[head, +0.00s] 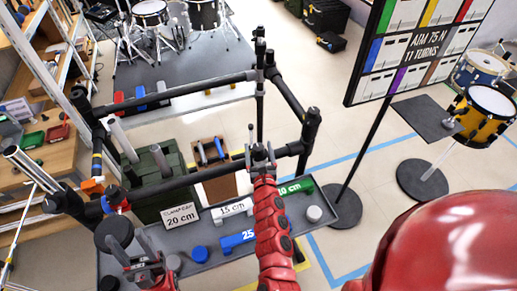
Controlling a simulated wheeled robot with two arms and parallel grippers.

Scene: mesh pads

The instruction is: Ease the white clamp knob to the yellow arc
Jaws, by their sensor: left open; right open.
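A round whitish knob-like piece (314,213) sits at the right end of the dark tray (210,275). I cannot tell whether it is the white clamp knob. No yellow arc can be made out. The black tube rack (185,92) stands behind the tray, with orange (92,186) and blue fittings at its left corner. My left gripper (135,262) is open at the lower left, over the tray's left end beside dark round parts. My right gripper (261,155) is open, upright at the rack's front bar near its right post; contact is unclear.
A sign (188,215) reads clamp gap 20 cm. White (232,207), green (295,187) and blue (238,240) length blocks lie on the tray. A board (420,45) reads aim 75 N, 11 turns. Drums stand behind and right.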

